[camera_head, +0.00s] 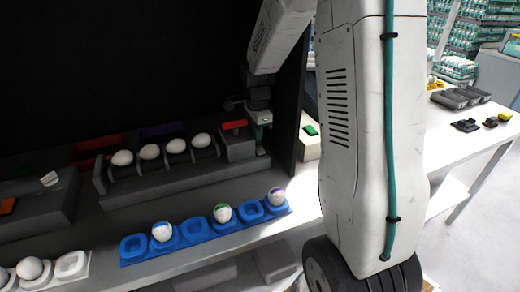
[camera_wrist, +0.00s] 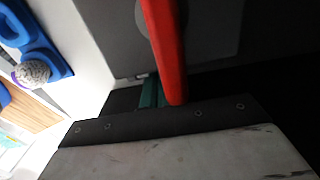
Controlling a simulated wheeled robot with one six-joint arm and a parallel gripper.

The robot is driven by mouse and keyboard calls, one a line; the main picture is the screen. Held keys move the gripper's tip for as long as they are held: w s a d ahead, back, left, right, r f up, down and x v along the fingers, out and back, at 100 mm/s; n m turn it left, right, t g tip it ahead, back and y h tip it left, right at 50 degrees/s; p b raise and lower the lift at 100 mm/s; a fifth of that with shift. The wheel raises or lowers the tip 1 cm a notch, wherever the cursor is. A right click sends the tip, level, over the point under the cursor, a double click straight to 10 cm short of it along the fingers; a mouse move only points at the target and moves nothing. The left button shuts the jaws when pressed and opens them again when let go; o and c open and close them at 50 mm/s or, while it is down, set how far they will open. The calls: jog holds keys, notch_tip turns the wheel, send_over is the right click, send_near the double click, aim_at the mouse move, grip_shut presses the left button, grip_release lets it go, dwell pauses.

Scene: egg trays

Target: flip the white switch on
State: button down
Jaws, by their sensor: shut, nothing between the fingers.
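The white switch (camera_head: 50,179) sits on a grey block at the far left of the head view. Its exact tilt is too small to tell. My gripper (camera_head: 262,151) is far to the right of it, pointing down at the right end of the grey egg rack. It is shut and empty. In the wrist view its teal fingertips (camera_wrist: 150,92) show beside a red switch lever (camera_wrist: 165,50), which crosses in front of them. I cannot tell whether they touch. The white switch is not in the wrist view.
The red switch (camera_head: 234,125) is on the block beside my gripper. A grey rack (camera_head: 150,186) holds several white eggs. A blue tray (camera_head: 193,232) with painted eggs lies in front. An orange switch (camera_head: 7,206) and a green switch (camera_head: 310,129) also show.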

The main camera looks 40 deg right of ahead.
jog(key=shift+f, duration=0.6)
jog(key=shift+r, duration=3.55)
